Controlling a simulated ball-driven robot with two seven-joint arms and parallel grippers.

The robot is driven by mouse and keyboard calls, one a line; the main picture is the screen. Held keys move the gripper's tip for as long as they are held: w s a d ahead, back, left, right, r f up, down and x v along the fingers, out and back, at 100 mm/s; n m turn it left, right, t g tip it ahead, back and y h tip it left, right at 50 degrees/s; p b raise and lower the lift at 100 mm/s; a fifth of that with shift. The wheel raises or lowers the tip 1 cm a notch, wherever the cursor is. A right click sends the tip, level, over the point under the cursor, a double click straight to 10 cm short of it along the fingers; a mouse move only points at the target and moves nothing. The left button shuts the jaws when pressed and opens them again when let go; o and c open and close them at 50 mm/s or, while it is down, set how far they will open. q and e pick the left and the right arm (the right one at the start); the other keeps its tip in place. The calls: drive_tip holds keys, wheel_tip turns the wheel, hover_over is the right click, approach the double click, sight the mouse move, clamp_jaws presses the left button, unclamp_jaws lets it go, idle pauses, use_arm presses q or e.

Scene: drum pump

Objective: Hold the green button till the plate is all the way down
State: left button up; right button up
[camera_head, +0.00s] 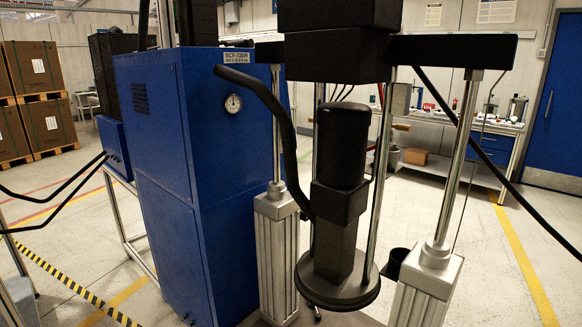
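The drum pump's black round plate (340,292) hangs level at the foot of the black pump body (341,150). It sits low between the two grey cylinders, the left one (276,250) and the right one (425,290). Bright rods rise from the cylinders to the black crossbeam (450,50). What lies under the plate is hidden or out of frame. I see no green button in this view. Neither of my grippers is in view.
A tall blue cabinet (200,180) with a round gauge (233,104) stands left of the pump. A black hose (270,100) bends down beside it. A workbench (470,130) and blue door stand at the back right. Stacked boxes (40,70) stand far left.

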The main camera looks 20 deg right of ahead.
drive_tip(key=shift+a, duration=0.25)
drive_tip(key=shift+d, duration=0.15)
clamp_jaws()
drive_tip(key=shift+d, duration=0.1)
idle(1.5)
